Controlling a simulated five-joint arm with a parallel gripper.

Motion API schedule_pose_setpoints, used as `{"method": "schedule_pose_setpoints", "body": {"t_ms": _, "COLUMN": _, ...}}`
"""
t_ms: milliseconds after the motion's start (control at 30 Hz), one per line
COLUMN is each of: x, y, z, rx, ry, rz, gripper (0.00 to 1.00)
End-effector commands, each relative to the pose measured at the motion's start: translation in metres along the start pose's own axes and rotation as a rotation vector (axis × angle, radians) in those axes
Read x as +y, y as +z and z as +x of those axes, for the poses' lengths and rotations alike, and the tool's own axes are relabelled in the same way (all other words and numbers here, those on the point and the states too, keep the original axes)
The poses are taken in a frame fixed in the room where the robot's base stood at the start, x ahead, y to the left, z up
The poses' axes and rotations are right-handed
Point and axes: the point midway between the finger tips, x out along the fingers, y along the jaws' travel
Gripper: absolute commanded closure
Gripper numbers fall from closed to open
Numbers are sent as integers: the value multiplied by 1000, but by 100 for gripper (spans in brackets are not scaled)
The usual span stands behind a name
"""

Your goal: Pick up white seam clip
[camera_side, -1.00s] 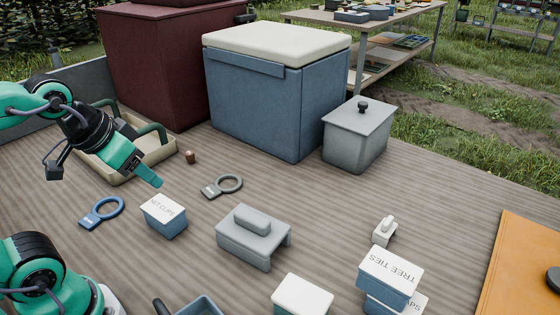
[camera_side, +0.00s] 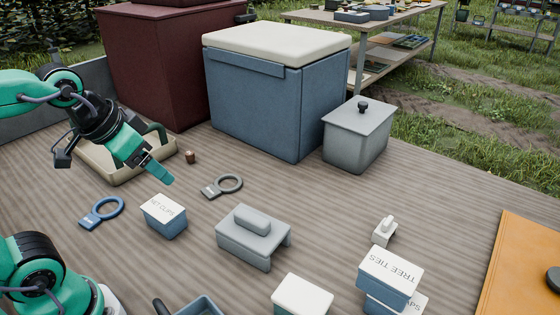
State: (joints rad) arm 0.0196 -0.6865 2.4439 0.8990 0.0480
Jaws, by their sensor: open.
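A small whitish clip-like piece (camera_side: 384,232) with a raised tab stands on the wooden table at the right, behind the box marked TREE TIES; it looks like the white seam clip. My gripper (camera_side: 158,168) is at the left, above the table near the beige tray, far to the left of the clip. Its green jaws point down and to the right. It is open with nothing seen in it, though the gap is hard to make out from this side.
Between gripper and clip are a grey ring tag (camera_side: 232,184), a NET CLIPS box (camera_side: 164,222) and a grey block with a handle (camera_side: 253,240). The TREE TIES box (camera_side: 390,275) stands just in front of the clip. A grey lidded bin (camera_side: 356,145) and blue cooler (camera_side: 262,110) stand behind.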

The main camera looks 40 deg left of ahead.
Motion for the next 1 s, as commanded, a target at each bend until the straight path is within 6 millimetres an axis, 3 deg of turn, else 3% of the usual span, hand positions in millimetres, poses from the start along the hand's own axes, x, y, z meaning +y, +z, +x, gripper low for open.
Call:
{"method": "schedule_pose_setpoints", "body": {"t_ms": 467, "x": 32, "y": -100, "z": 18, "rx": -31, "ry": 56, "rz": 351, "gripper": 26}}
{"method": "schedule_pose_setpoints", "body": {"t_ms": 1000, "x": 102, "y": -200, "z": 86, "rx": -47, "ry": 128, "rz": 783, "gripper": 26}}
